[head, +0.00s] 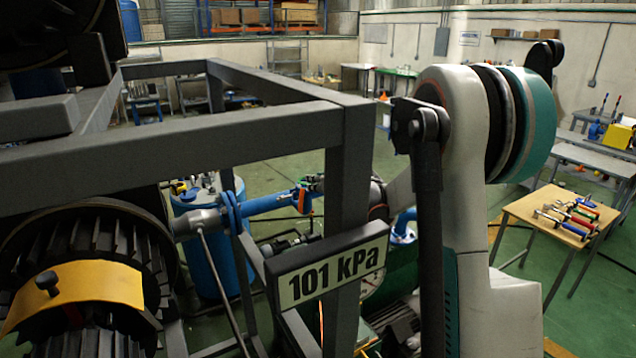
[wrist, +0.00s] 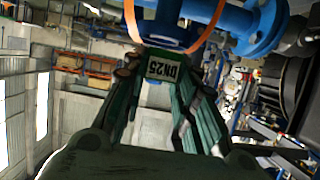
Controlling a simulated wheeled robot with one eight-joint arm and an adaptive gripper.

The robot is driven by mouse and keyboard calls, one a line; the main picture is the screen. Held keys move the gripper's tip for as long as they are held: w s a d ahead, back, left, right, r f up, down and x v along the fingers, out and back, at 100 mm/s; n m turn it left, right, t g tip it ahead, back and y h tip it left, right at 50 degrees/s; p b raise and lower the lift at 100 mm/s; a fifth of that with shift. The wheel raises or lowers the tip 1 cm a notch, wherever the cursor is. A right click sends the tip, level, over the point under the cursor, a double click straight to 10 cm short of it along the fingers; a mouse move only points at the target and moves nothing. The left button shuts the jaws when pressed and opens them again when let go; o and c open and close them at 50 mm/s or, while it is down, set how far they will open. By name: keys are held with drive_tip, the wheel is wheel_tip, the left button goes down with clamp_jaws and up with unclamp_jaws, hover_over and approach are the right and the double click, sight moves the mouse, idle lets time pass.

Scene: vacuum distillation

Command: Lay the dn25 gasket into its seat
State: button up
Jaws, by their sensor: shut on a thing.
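In the wrist view my gripper (wrist: 160,85) has its green fingers shut on a small tag marked DN25 (wrist: 160,71). The orange ring of the dn25 gasket (wrist: 131,22) rises from this tag and runs out at the top edge. A blue flanged pipe part (wrist: 180,30) lies right behind the ring; I cannot tell whether they touch. In the head view a blue pipe (head: 268,204) ends near a small orange shape (head: 303,200), close to the frame post. My fingers are mostly hidden there behind the post. The gasket's seat cannot be made out clearly.
A dark steel frame (head: 230,133) crosses the near view, with a 101 kPa display (head: 330,270) on it. A finned machine (head: 90,250) stands at left, a blue drum (head: 205,240) behind. A wooden table (head: 545,215) with tools stands at right. Open green floor lies beyond.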

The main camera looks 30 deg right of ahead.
drive_tip(key=shift+f+b, duration=0.65)
drive_tip(key=shift+f, duration=0.15)
drive_tip(key=o, duration=1)
drive_tip(key=shift+c, duration=0.2)
drive_tip(key=v, duration=1.2)
